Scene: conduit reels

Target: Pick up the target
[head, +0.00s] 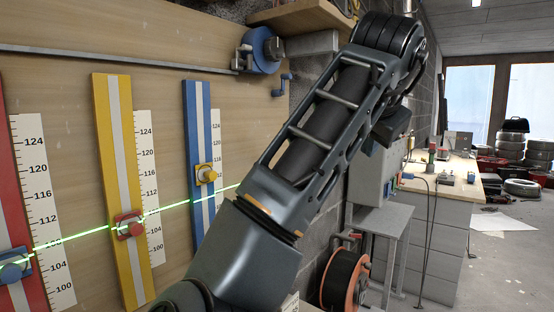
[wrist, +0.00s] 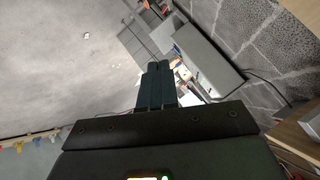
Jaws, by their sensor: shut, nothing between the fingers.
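Which thing the task calls the target cannot be told. In the head view, three upright rails stand on a wooden board at left. The red rail (head: 9,200) bears a blue slider (head: 13,271), the yellow rail (head: 118,170) a red slider (head: 130,227), and the blue rail (head: 192,125) a yellow slider (head: 206,173). A green light line slopes across the board and crosses the blue and red sliders. My gripper (wrist: 158,68) shows in the wrist view, fingers together and empty, pointing over the floor. My arm fills the head view's middle; the gripper is not distinguishable there.
White number scales (head: 148,180) stand beside the rails. A blue reel (head: 262,50) hangs at the board's top. A workbench (head: 440,165) with small items is at right. Open floor (head: 505,265) lies far right.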

